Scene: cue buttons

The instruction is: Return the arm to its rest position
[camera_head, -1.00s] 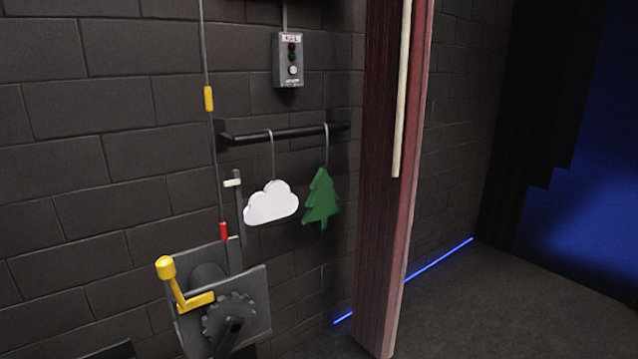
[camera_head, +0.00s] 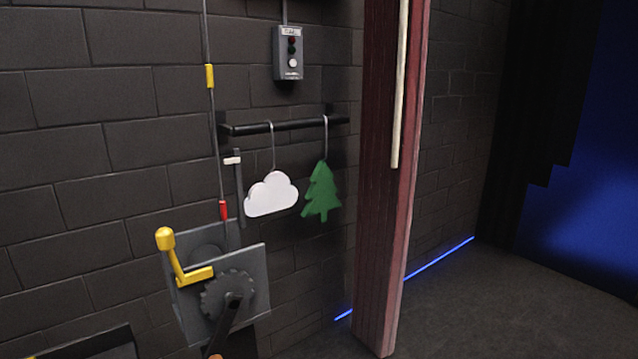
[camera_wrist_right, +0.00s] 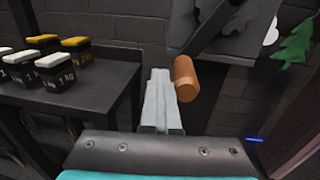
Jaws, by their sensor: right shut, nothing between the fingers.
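My right gripper (camera_wrist_right: 163,100) shows in the right wrist view with its pale fingers together and nothing between them. A brown wooden handle (camera_wrist_right: 186,78) is just right of the fingertips. It looks apart from them, though the depth is hard to judge. The handle's tip also shows at the bottom edge of the head view (camera_head: 215,356), below the dark crank arm of the winch. Neither of my arms shows in the head view, and my left gripper is in no view. The grey button box (camera_head: 289,54) hangs on the brick wall.
The grey winch (camera_head: 222,290) with its yellow crank (camera_head: 180,262) stands by the wall. A white cloud (camera_head: 271,194) and a green tree (camera_head: 321,192) hang from a black rail (camera_head: 285,125). A dark table (camera_wrist_right: 105,100) carries several labelled blocks at the left of the wrist view.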

